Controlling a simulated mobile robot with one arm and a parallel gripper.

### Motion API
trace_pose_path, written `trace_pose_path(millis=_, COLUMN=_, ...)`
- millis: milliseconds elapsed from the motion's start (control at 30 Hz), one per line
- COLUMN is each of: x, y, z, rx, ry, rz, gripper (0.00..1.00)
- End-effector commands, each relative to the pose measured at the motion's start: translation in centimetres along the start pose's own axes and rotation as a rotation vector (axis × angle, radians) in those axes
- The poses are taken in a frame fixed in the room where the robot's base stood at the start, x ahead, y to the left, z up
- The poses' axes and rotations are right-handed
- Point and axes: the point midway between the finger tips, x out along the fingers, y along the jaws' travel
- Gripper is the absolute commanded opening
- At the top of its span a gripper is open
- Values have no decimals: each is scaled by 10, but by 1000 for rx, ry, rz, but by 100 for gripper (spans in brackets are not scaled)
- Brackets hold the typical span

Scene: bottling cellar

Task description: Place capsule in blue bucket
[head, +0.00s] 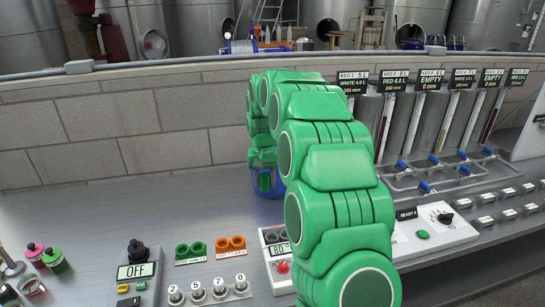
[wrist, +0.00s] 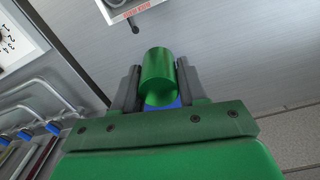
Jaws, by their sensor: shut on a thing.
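A shiny green capsule (wrist: 158,78) sits between the two dark fingers of my gripper (wrist: 159,68) in the wrist view. The gripper is shut on it. The blue bucket (head: 256,187) stands on the grey bench near the back wall in the head view, partly hidden by my arm. My gripper (head: 265,181) points down at the bucket there, and its fingertips cannot be made out. A patch of blue (wrist: 172,104) shows just behind the capsule in the wrist view. The capsule is hidden in the head view.
Pink and green bottles (head: 52,259) are far left. Pipes with blue valves (head: 425,187) fill the right. The bench's left back is clear.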

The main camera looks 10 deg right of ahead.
Motion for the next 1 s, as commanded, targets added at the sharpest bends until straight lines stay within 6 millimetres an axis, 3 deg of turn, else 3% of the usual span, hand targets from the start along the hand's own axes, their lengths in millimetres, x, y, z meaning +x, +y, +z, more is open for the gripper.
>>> trace_pose_path(millis=300, x=-62, y=-5, z=-25, rx=135, ry=3, rz=-7, gripper=35)
trace_pose_path(millis=433, x=-74, y=-6, z=-37, rx=262, ry=1, rz=-12, gripper=35)
trace_pose_path(millis=600, x=-74, y=-6, z=-57, rx=492, ry=1, rz=-20, gripper=35)
trace_pose_path(millis=1000, x=-50, y=1, z=-99, rx=1030, ry=-5, rz=-27, gripper=35)
